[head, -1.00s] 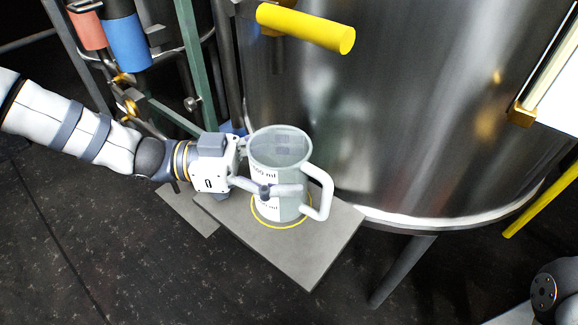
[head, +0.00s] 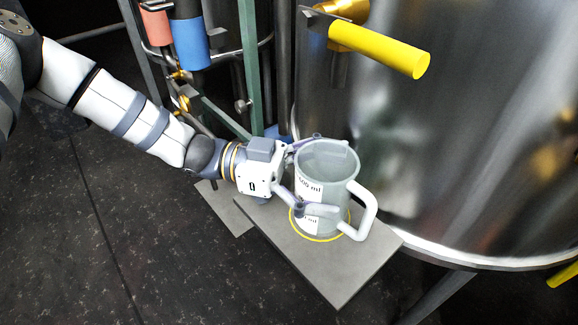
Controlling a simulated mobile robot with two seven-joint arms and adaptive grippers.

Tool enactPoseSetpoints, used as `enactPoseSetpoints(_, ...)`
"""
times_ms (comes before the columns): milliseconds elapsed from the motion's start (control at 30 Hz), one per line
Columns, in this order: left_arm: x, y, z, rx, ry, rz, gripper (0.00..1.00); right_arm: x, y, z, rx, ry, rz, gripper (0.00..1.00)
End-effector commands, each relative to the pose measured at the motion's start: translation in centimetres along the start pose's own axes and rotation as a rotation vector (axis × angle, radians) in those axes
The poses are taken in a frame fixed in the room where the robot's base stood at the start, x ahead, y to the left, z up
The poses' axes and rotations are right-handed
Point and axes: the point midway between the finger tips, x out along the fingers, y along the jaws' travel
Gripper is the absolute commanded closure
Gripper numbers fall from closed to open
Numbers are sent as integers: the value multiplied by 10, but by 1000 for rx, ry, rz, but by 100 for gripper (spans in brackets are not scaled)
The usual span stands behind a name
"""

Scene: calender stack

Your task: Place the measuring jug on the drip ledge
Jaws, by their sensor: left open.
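The measuring jug (head: 325,170) is a clear grey-white cup with a white handle on its right and a label with "500 ml" print. It stands upright on the drip ledge (head: 345,275), a flat grey plate, and its base appears to be inside the yellow ring (head: 322,239). My left gripper (head: 322,176) is open around the jug from the left, one finger in front and the other behind its rim. Whether the fingers touch the jug I cannot tell. My right gripper is not in view.
A large steel tank (head: 450,140) stands right behind the ledge, with a yellow handle (head: 380,50) sticking out above. A green post (head: 250,70) and pipes with blue (head: 190,43) and red (head: 156,28) sleeves stand at the back left. Dark floor is clear at the left.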

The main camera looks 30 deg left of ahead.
Motion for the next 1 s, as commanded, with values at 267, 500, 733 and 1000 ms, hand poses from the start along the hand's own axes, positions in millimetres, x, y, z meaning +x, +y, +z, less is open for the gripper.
enactPoseSetpoints(267, -55, -2, -2, 5, -1, -4, 11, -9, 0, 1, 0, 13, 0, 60)
enactPoseSetpoints(500, -105, -1, -1, 2, -1, -3, 11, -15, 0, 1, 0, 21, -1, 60)
enactPoseSetpoints(733, -120, 0, 0, -1, -1, 0, 11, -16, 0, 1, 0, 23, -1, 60)
enactPoseSetpoints(1000, -120, 0, 0, -1, 0, 0, 11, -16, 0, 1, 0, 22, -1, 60)
